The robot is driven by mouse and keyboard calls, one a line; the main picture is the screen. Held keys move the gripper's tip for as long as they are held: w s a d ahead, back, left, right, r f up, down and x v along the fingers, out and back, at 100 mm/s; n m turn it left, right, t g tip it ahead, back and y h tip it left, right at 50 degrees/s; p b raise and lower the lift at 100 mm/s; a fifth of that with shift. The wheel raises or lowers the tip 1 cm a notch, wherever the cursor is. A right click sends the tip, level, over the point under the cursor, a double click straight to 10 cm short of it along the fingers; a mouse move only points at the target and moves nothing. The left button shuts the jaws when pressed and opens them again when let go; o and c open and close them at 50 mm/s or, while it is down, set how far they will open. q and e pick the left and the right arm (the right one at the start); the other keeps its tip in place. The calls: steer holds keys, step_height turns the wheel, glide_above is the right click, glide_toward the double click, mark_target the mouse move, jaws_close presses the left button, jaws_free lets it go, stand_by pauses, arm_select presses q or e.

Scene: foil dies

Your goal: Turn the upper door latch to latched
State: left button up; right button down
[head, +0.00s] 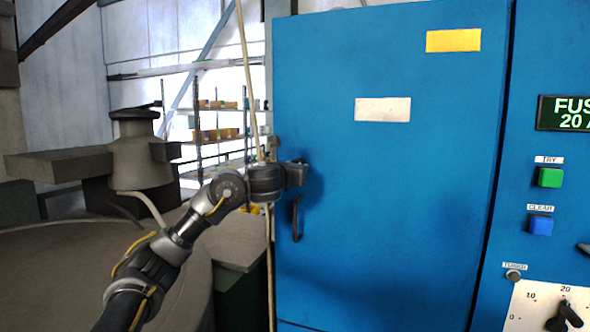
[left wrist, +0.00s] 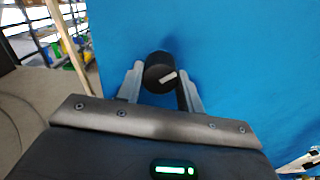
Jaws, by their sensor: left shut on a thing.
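The upper door latch (left wrist: 160,70) is a round black knob with a short white mark on its face, which sits tilted in the left wrist view. It stands out from the blue door (head: 400,200). My left gripper (head: 298,173) is at the door's left edge in the head view, and it hides the latch there. In the left wrist view its two grey fingers (left wrist: 161,88) are on either side of the knob, shut on it. My right gripper is in neither view.
A black vertical handle (head: 296,218) is on the door just below my left gripper. A thin pole (head: 246,70) runs beside the door's left edge. At the right is a panel with a green button (head: 550,177), a blue button (head: 540,225) and a dial (head: 565,314).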

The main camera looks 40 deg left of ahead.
arm_select(q)
steer(key=n, duration=0.5)
steer(key=shift+n, duration=0.3)
steer(key=shift+n+p, duration=0.5)
steer(key=shift+n, duration=1.7)
steer(key=o, duration=1)
steer(key=shift+s, duration=0.1)
